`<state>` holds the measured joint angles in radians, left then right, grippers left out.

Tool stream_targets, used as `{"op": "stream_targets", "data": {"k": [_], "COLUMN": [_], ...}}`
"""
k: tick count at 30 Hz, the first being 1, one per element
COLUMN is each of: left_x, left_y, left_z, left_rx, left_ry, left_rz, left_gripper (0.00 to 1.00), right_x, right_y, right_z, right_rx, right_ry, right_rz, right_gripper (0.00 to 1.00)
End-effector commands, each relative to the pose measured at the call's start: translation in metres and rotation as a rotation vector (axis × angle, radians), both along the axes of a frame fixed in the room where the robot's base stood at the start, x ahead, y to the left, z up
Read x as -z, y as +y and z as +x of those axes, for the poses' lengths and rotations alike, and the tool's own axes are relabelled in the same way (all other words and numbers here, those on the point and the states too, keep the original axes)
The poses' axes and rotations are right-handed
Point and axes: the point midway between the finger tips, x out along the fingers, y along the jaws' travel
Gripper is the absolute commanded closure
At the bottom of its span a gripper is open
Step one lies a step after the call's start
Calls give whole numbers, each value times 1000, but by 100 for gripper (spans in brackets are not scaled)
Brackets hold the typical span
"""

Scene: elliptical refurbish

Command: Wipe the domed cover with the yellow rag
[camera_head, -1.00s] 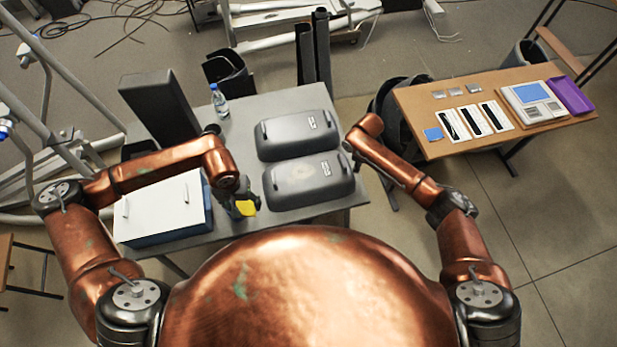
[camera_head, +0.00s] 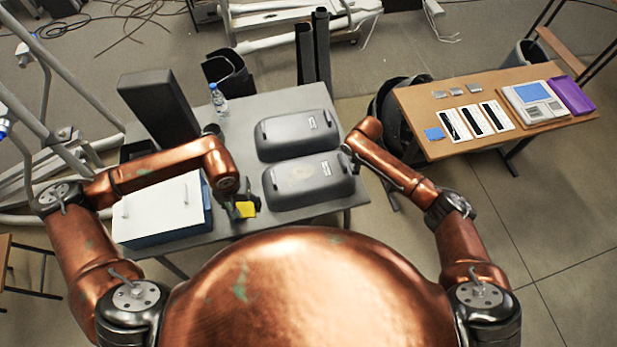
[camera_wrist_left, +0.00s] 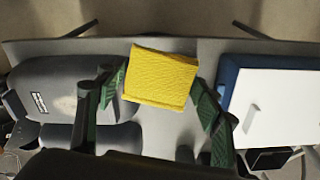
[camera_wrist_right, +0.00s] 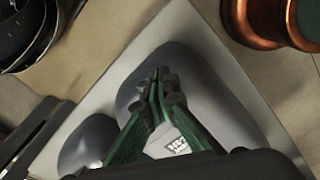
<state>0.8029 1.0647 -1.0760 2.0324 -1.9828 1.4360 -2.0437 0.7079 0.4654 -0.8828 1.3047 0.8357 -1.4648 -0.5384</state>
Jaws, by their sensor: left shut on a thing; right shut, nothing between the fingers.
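The yellow rag (camera_head: 245,209) is held in my left gripper (camera_head: 244,203), by the table's front edge, left of the near domed cover. In the left wrist view the rag (camera_wrist_left: 160,78) sits between the fingers as a folded square. The near dark grey domed cover (camera_head: 320,185) lies on the grey table and has a pale tan smudge on top. Its label also shows in the left wrist view, where the cover (camera_wrist_left: 45,75) is left of the rag, apart from it. My right gripper (camera_wrist_right: 160,75) is shut and empty above a domed cover (camera_wrist_right: 205,85).
A second domed cover (camera_head: 285,138) lies just behind the near one. A white-lidded blue box (camera_head: 160,210) stands left of my left gripper. A bottle (camera_head: 219,100) stands at the back of the grey table (camera_head: 250,105). A wooden side table (camera_head: 440,95) is at right.

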Motion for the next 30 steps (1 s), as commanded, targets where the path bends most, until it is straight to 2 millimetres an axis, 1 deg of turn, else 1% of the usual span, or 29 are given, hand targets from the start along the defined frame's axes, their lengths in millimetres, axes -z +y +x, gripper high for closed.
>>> {"op": "stream_targets", "data": {"k": [12, 26, 28, 30], "left_x": [4, 4, 4, 5], "left_y": [0, 0, -1, -5], "left_z": [0, 0, 2, 8], "left_rx": [0, 0, 0, -2], "left_ry": [0, 0, 0, 0], "left_rz": [0, 0, 0, -1], "left_gripper": [59, 59, 59, 59], "right_x": [8, 8, 8, 8], "right_y": [0, 0, 0, 0], "right_z": [0, 0, 0, 0], "right_rx": [0, 0, 0, 0], "right_ry": [1, 0, 0, 0], "right_rz": [-1, -1, 0, 0], "right_gripper": [100, 100, 100, 100]}}
